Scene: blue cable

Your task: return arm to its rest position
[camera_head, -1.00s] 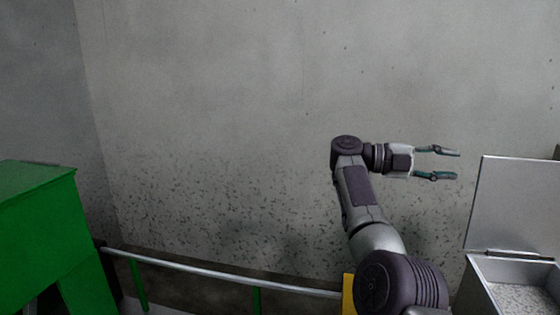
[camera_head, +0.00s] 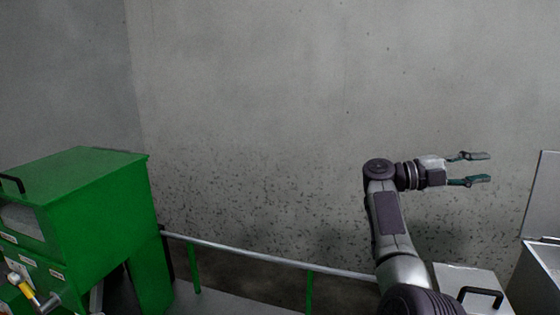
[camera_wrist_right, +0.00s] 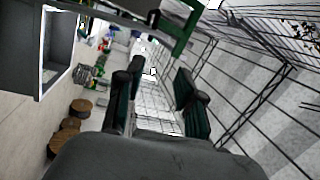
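My right arm (camera_head: 388,215) rises from the bottom right of the head view and bends to the right at its wrist. My right gripper (camera_head: 479,168) points right, in front of the grey wall. Its two fingers are apart with nothing between them. In the right wrist view the same gripper (camera_wrist_right: 160,95) shows two dark green finger pads, spread and empty. No blue cable can be made out in these frames. My left gripper is outside both views.
A green machine (camera_head: 95,215) stands at the left. A metal rail (camera_head: 270,257) on green posts runs along the wall. A lidded grey box (camera_head: 470,280) and an open metal bin (camera_head: 540,275) stand at the lower right. The wrist view shows brown spools (camera_wrist_right: 66,135) on the floor.

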